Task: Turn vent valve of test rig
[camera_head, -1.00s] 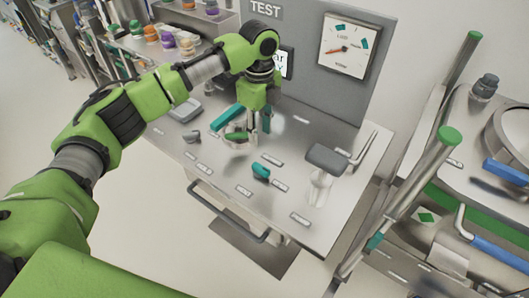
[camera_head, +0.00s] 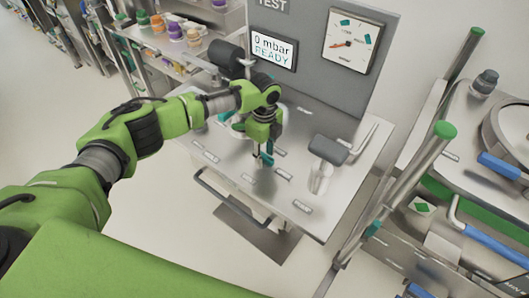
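The test rig is a grey metal bench (camera_head: 302,195) with an upright back panel marked TEST. A small teal valve handle (camera_head: 266,160) sits on the bench top, partly hidden by my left gripper. My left gripper (camera_head: 263,156) points down with its fingers right at this handle. I cannot tell whether they touch or grip it. A second teal handle (camera_head: 226,115) shows only in part behind my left arm. The display (camera_head: 273,49) reads 0 mbar READY. My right gripper is not in view.
A round gauge (camera_head: 352,43) is on the panel. A dark grey block-like handle (camera_head: 328,150) stands right of my gripper, with a bent metal bar (camera_head: 364,140) beyond it. A bench handle bar (camera_head: 228,199) runs along the front. Posts with green caps (camera_head: 445,130) stand at right.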

